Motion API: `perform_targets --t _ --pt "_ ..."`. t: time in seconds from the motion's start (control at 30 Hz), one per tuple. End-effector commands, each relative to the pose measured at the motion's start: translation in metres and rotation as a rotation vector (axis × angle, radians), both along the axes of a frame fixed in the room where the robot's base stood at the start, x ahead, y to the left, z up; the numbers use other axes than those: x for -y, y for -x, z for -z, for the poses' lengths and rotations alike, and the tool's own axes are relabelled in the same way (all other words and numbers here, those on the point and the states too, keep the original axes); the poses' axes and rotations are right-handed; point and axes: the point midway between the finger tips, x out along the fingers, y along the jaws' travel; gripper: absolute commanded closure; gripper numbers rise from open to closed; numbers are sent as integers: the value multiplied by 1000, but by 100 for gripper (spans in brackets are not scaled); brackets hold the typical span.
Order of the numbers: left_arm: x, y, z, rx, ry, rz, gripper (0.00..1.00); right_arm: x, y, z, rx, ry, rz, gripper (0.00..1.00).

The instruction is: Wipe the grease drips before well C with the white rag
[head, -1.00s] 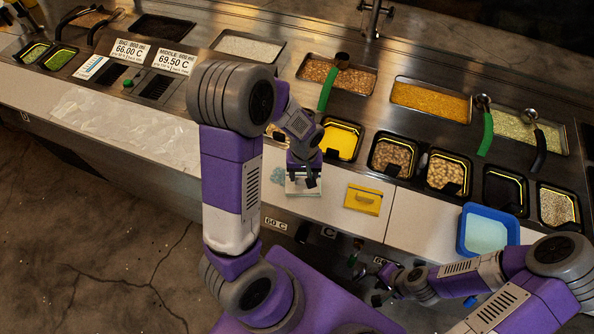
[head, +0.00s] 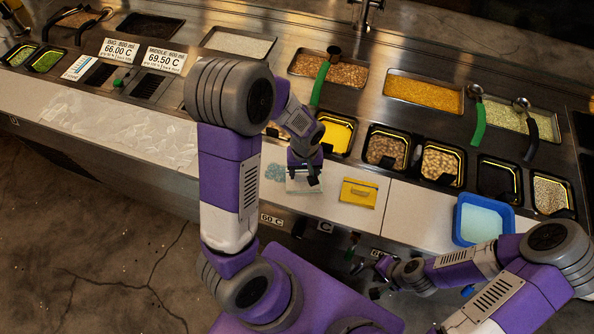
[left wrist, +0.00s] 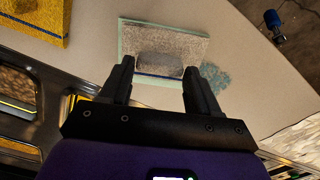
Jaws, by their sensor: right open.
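The white rag (head: 300,187) lies as a pale flat square on the counter front, under my left gripper (head: 305,178). In the left wrist view the rag (left wrist: 190,45) shows greenish edges and a grey raised part, which sits between the fingertips of my left gripper (left wrist: 158,72). A blue-green grease patch (head: 275,172) lies at the rag's left; in the wrist view the patch (left wrist: 216,78) is partly covered by the rag and a finger. My right gripper (head: 362,268) is open and empty before the counter.
A yellow sponge-like block (head: 358,192) lies just right of the rag. A blue tub (head: 459,225) stands further right. Food wells, including a yellow one (head: 338,134), line the counter behind.

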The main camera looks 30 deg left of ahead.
Motion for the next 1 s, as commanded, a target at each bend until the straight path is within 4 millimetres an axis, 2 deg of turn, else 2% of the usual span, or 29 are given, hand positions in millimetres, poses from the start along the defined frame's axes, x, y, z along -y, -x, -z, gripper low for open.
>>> perform_targets --t 0.4,1.0 --pt "0 0 1 -1 -1 0 30 0 0 1 0 0 0 57" --pt "-1 0 14 1 -1 0 30 0 0 13 0 0 0 57"
